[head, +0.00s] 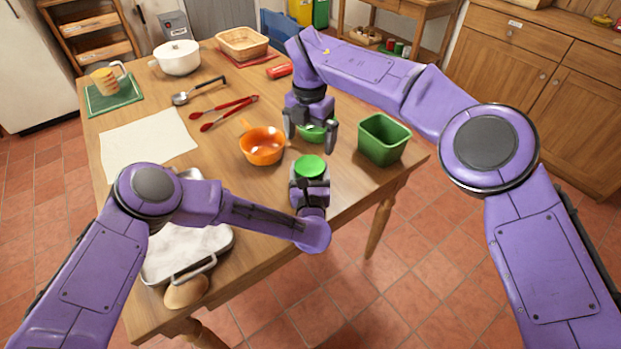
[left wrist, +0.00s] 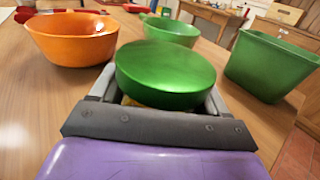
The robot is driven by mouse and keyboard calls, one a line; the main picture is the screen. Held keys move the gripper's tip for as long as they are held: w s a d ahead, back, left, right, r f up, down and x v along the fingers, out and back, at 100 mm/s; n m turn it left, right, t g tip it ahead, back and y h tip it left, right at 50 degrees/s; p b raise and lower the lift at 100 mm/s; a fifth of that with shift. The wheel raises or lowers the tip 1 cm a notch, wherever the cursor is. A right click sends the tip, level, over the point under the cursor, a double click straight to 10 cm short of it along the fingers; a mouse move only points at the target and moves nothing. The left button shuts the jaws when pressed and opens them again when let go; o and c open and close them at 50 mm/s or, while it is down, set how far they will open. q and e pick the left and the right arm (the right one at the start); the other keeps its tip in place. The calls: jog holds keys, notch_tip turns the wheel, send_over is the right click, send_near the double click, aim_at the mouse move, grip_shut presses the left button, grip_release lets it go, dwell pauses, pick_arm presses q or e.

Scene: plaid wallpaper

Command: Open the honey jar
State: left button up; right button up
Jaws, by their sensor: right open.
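The honey jar shows mostly as its round green lid (head: 310,166), which is on top of the jar. In the left wrist view the lid (left wrist: 165,75) fills the middle, with a sliver of amber below it. My left gripper (head: 310,190) has its fingers on both sides of the jar, under the lid, and is shut on it. The jar is upright near the table's right edge; its body is mostly hidden, and I cannot tell whether it touches the table. My right gripper (head: 311,140) is open and empty, pointing down beyond the jar, in front of a green bowl.
An orange pan (head: 262,147) stands left of the jar. The green bowl (left wrist: 172,30) is behind it and a green bin (head: 382,140) is to the right. Red tongs (head: 228,110), a white cloth (head: 148,143) and a baking tray (head: 188,252) lie further left.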

pick_arm(q)
grip_shut()
pick_arm(e)
jog(key=shift+w, duration=0.1)
jog(key=w+r+n+t, duration=0.35)
jog(key=w+t, duration=0.25)
jog(key=w, duration=0.2)
jog(key=w+r+n+t, duration=0.2)
jog(key=w+r+t, duration=0.3)
jog(key=w, duration=0.3)
jog(key=s+a+r+n+t+y, duration=0.2)
jog(key=a+r+n+y, duration=0.7)
jog(key=a+n, duration=0.4)
jog(key=s+a+f+n+g+y, duration=0.3)
jog(key=s+f+n+g, duration=0.25)
jog(key=n, duration=0.35)
jog(key=n+g+h, duration=0.8)
jog(key=n+h, duration=0.1)
jog(key=h, duration=0.3)
send_over(310, 165)
jog(key=shift+m+t, duration=0.25)
jog(key=f, duration=1.2)
jog(key=shift+a, duration=0.25)
jog(key=shift+d+f, duration=0.25)
notch_tip(310, 165, down, 8)
jog(key=shift+r, duration=0.25)
